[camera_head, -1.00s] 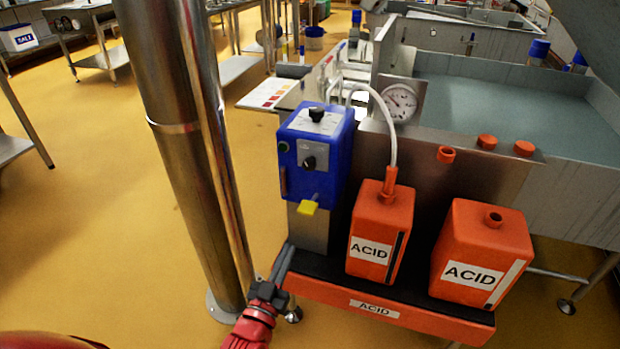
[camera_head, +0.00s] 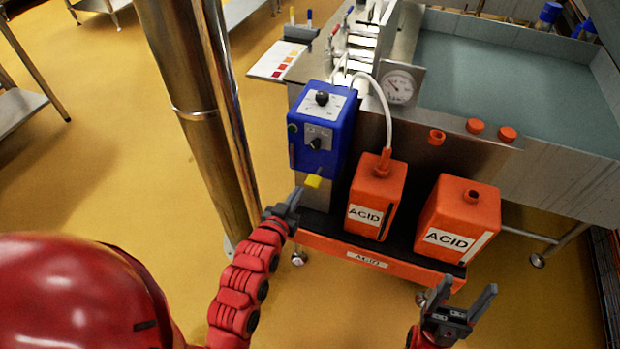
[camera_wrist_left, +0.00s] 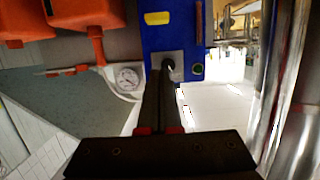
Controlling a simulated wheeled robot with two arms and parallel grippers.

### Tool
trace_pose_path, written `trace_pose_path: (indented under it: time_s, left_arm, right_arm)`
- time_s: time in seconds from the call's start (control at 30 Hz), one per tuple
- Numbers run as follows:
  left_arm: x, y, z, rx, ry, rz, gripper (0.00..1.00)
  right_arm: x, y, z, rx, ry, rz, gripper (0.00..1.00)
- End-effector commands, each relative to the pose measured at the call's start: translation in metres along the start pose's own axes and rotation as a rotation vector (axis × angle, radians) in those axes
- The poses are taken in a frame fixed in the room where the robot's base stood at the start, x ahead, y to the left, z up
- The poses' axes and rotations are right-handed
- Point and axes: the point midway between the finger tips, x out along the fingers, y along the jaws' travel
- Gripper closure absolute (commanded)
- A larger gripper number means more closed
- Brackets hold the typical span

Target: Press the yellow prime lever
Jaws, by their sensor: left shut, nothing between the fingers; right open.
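The yellow prime lever (camera_head: 313,181) sticks out at the bottom of the blue pump box (camera_head: 318,130) in the head view. In the left wrist view the lever (camera_wrist_left: 158,18) shows on the blue box (camera_wrist_left: 172,35) near the top of the picture. My left gripper (camera_head: 296,193) is shut and empty, with its tips just left of and slightly below the lever in the head view. Whether the tips touch the lever cannot be told. In the left wrist view the shut fingers (camera_wrist_left: 164,75) point at the box. My right gripper (camera_head: 462,292) is open and empty, low at the right.
Two orange acid canisters (camera_head: 375,200) (camera_head: 458,222) stand on the tray (camera_head: 340,250) right of the pump. A white hose (camera_head: 384,115) runs into the nearer one. A steel post (camera_head: 190,100) stands to the left. A gauge (camera_head: 398,86) and vat (camera_head: 480,75) are behind.

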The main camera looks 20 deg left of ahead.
Motion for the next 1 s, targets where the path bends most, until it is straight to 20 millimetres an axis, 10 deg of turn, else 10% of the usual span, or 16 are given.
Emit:
trace_pose_path:
  time_s: [0.33,0.83,1.0]
  left_arm:
    - [0.014,0.0,-0.002,0.0,0.002,0.001,1.0]
    - [0.104,0.001,-0.003,0.001,0.003,0.001,1.0]
    - [0.107,0.001,0.025,0.002,0.0,0.002,1.0]
  right_arm:
    - [0.003,0.0,0.0,0.0,0.0,0.0,0.32]
    - [0.017,0.001,-0.003,0.0,0.0,0.0,0.32]
    - [0.02,0.001,-0.003,0.0,0.0,0.0,0.32]
